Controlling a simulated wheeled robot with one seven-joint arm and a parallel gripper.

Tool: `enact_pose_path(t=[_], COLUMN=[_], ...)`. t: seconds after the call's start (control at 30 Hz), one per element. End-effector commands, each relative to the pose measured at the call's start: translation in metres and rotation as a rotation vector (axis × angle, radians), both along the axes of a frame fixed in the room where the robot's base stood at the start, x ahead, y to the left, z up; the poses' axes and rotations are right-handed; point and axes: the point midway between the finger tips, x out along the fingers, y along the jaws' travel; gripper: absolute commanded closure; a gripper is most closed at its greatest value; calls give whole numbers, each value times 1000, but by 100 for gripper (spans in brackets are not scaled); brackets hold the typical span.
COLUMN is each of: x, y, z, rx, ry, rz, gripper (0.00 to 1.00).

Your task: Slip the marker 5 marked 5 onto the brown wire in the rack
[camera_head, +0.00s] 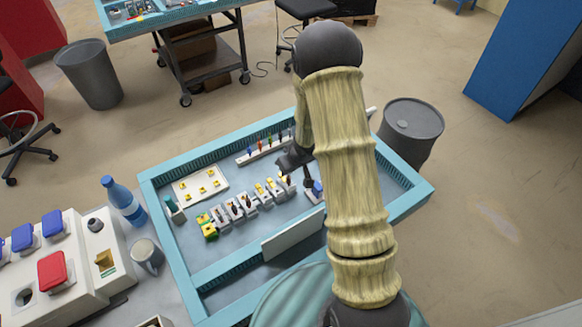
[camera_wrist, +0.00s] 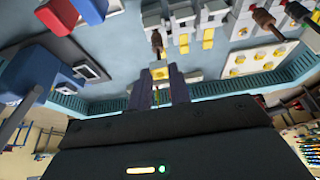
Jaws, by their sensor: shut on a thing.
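My gripper (camera_wrist: 161,88) is shut on a small yellow and white piece, the marker (camera_wrist: 159,72), between its fingertips; its number cannot be read. A brown wire-like tip (camera_wrist: 157,42) shows just beyond the marker in the wrist view; I cannot tell whether they touch. In the head view, the rack (camera_head: 264,151) is a pale strip with several upright coloured wires, left of my gripper (camera_head: 293,170). One wire in it looks brown-orange (camera_head: 259,145). My arm hides part of that area, and the marker cannot be made out there.
A white tray (camera_head: 214,178) with several yellow markers lies at the left of the blue-rimmed table (camera_head: 160,227). A row of pale blocks (camera_head: 249,209) stands nearer. More brown-tipped parts (camera_wrist: 263,18) show at the wrist view's upper right. Blue and red parts (camera_wrist: 57,16) stand at its left.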

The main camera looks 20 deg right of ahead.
Motion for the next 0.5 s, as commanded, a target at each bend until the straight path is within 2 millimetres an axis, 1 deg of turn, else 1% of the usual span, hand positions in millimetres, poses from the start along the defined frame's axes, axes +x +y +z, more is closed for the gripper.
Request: enact_pose_path(t=[0.5], x=[0], y=[0], z=[-9], rx=[0], ry=[0], rz=[-1], gripper=[92])
